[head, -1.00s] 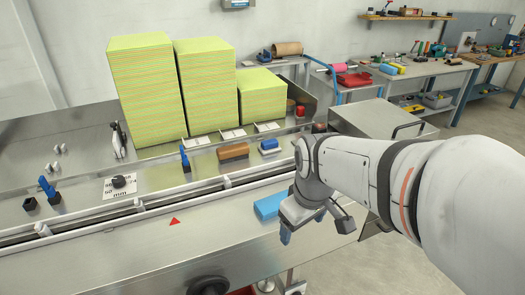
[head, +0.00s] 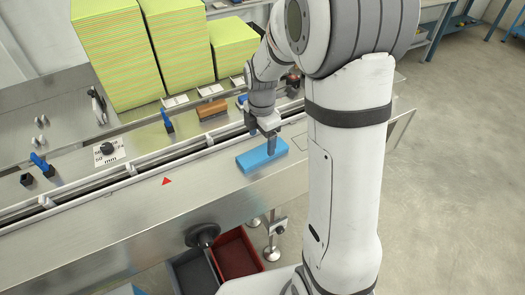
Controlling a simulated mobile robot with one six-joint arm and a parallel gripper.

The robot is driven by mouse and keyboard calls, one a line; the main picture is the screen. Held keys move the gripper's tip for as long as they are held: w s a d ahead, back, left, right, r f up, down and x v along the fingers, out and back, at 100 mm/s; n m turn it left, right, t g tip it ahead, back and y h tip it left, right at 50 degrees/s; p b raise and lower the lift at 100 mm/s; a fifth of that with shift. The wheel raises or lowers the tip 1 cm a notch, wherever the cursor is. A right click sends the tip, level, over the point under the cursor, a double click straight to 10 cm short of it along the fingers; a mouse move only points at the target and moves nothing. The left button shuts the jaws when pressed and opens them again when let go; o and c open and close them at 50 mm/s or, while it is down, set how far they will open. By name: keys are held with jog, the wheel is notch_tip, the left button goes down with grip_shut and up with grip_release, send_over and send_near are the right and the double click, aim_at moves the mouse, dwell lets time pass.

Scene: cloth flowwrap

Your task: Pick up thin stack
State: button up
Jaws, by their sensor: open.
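A low, flat blue block-like stack (head: 250,163) lies on the steel worktop, front of the rail. Single layers cannot be made out. My gripper (head: 264,149) points down at its back right part, with one finger in front of the blue stack. I cannot tell whether the fingers touch it. The jaws are open and hold nothing. Three yellow-green layered stacks stand at the back: a tall one (head: 122,60), a middle one (head: 180,45) and a short one (head: 232,45), partly behind my arm.
A guide rail (head: 130,178) runs along the worktop (head: 110,225). A brown block (head: 212,109) and a blue-handled piece (head: 167,122) stand behind it. A red bin (head: 238,255) and a grey bin (head: 192,272) sit below the front edge. The worktop left of the blue stack is clear.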

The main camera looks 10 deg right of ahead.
aim_at(263, 152)
jog(key=shift+w+d+f+p, duration=0.1)
jog(key=shift+f+p, duration=0.35)
jog(key=shift+f, duration=0.9)
jog(key=shift+w+d+f+p, duration=0.1)
jog(key=shift+f+p, duration=0.3)
jog(key=shift+f, duration=0.9)
jog(key=shift+c, duration=0.6)
jog(key=c, duration=0.9)
